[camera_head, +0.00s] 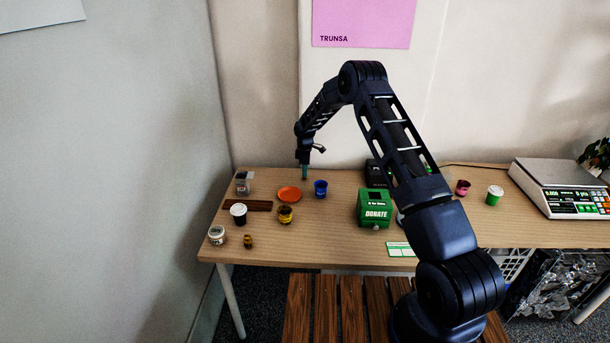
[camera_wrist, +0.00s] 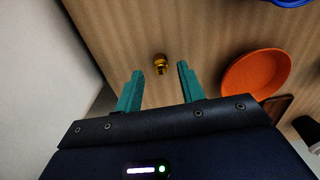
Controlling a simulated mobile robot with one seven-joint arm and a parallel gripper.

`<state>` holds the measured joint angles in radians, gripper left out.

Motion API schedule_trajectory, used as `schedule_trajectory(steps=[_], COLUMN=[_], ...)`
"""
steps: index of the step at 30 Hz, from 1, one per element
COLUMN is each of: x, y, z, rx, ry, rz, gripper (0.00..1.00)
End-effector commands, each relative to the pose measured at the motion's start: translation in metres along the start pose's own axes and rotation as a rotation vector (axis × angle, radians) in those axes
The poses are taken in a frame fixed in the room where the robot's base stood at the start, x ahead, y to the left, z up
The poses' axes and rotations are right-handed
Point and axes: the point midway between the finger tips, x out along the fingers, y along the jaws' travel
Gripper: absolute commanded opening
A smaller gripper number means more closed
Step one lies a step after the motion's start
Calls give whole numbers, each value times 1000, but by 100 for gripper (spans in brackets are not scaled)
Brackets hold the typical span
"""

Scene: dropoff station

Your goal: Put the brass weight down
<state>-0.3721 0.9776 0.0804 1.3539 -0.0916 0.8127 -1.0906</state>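A small brass weight (camera_wrist: 160,64) stands on the wooden table near its back edge. It shows in the head view as a small dark-gold spot (camera_head: 304,179) just under my fingertips. My gripper (camera_head: 304,168) points down over it. In the wrist view, my two teal fingers (camera_wrist: 160,70) are spread, with a clear gap on each side of the weight, and neither touches it. The weight appears around or just beyond the level of the tips; the exact height between them is hard to tell. A second small brass-coloured weight (camera_head: 248,241) stands at the table's front left.
An orange dish (camera_head: 289,194) lies close in front of my gripper, with a blue cup (camera_head: 321,189) to its right. A dark wooden strip (camera_head: 260,205), several small containers, a green donation box (camera_head: 375,208) and a scale (camera_head: 565,180) share the table. The wall is close behind.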

Motion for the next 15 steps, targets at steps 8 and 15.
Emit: schedule_trajectory(steps=[8,15], x=[-55,-84], y=[0,0], z=[0,0], rx=[0,0], ry=[1,1], rz=[1,0], gripper=[39,39])
